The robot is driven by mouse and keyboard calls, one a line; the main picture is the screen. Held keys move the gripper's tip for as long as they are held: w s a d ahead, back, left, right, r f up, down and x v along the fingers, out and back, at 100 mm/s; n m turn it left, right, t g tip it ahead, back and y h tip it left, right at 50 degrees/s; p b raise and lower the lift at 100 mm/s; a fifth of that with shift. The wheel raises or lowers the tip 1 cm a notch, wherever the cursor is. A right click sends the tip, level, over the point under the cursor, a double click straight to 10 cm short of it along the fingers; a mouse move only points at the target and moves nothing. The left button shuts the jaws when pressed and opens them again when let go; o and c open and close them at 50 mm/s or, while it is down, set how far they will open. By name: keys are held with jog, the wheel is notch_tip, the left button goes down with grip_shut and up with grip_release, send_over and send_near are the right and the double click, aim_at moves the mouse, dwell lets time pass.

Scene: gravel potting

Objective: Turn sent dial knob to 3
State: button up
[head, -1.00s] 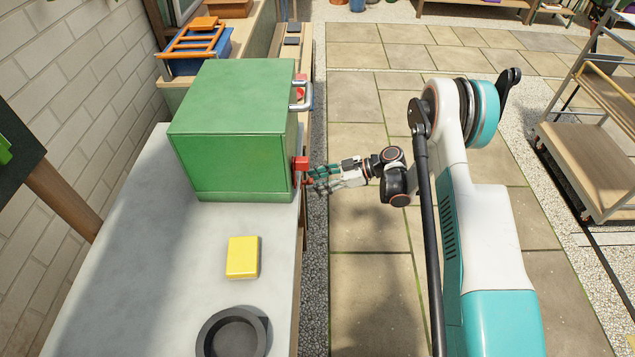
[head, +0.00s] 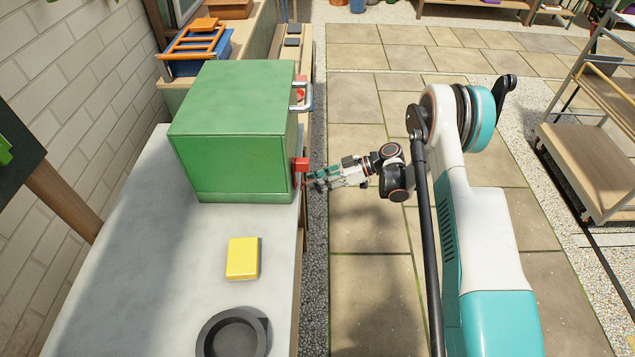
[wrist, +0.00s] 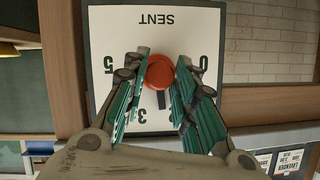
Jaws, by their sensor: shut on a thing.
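The sent dial is a white plate (wrist: 115,22) in the wrist view, with SENT upside down at the top. The 5 is on the left, the 0 on the right and the 3 at the bottom. Its round orange-red knob (wrist: 160,72) has a dark pointer that points down in the picture, a little right of the 3. My gripper (wrist: 163,85) is shut on the knob, one finger on each side; the right finger hides part of the scale. In the head view my gripper (head: 312,182) is at the right side of the green cabinet (head: 240,130), and the dial face is turned away.
A yellow block (head: 242,258) and a dark round dish (head: 233,333) are on the grey bench top (head: 150,270).

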jog(key=m+g, duration=0.2)
jog(key=m, duration=0.1)
jog(key=shift+w+f+m, duration=0.1)
jog(key=shift+w+m, duration=0.05)
jog(key=shift+m, duration=0.15)
jog(key=shift+y, duration=0.3)
dwell(0.4)
jog(key=o, duration=1.1)
jog(key=shift+c, duration=0.2)
jog(key=v, duration=1.2)
jog(key=shift+w, duration=0.2)
